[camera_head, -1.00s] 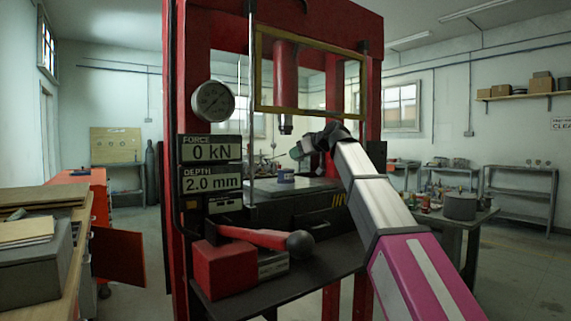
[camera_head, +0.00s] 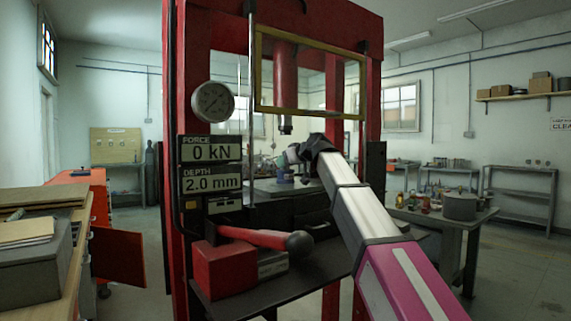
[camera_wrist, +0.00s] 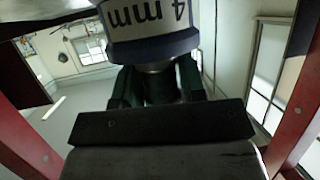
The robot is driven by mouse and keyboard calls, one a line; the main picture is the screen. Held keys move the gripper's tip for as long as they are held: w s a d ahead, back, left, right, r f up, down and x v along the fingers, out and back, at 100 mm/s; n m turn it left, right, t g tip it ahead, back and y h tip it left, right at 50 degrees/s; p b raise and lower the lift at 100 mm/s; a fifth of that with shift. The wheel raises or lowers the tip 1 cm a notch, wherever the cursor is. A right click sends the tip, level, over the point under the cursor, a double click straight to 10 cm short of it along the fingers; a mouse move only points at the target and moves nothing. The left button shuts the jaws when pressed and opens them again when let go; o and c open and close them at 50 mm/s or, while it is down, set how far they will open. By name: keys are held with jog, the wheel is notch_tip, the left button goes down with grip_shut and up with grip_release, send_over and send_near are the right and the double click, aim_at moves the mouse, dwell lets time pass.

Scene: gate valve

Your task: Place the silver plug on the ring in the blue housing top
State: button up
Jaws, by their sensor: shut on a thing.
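The blue housing (camera_head: 285,177) stands on the press table in the head view, small and partly blurred. In the wrist view the housing (camera_wrist: 152,45) fills the top centre, with a white band marked "4 mm" upside down and a blue edge. My gripper (camera_head: 292,157) is just above the housing in the head view. In the wrist view my gripper (camera_wrist: 158,78) has dark green fingers shut on the silver plug (camera_wrist: 158,84), which shows between them right at the housing's blue edge. The ring is hidden, and I cannot tell whether the plug touches it.
The press ram (camera_head: 286,90) hangs above, behind a yellow-framed guard (camera_head: 310,112). Red press columns (camera_head: 193,60) stand to the sides. A red lever with a dark knob (camera_head: 299,243) sticks out in front. A side bench (camera_head: 445,215) stands at the right.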

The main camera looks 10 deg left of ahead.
jog(key=shift+f, duration=0.25)
jog(key=shift+s+d+f, duration=0.15)
jog(key=shift+s+f, duration=0.05)
jog(key=shift+f, duration=0.3)
jog(key=o, duration=0.9)
jog(key=shift+f, duration=0.1)
jog(key=shift+o, duration=0.9)
jog(key=shift+s+d+f, duration=0.1)
jog(key=shift+s, duration=0.1)
jog(key=shift+r, duration=0.25)
jog(key=r+v, duration=0.1)
jog(key=v, duration=1.1)
jog(key=shift+w+a+r, duration=0.2)
jog(key=shift+w+r, duration=0.05)
jog(key=shift+w, duration=0.05)
